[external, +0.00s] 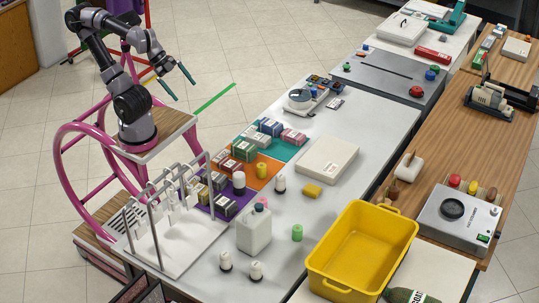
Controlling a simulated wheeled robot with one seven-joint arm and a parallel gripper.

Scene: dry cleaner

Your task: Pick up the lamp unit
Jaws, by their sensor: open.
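My gripper (185,91) is open and empty, with its two green fingers spread. It hangs in the air at the upper left, over the floor and left of the long white table (375,120). I cannot tell for sure which thing is the lamp unit. A device with a round grey top (299,97) sits on a small tray towards the table's far end. My gripper is apart from all of these.
Small boxes (270,126) crowd coloured mats. A wire rack (158,250) rises at the near left. A brown bench (440,140) runs along the right.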

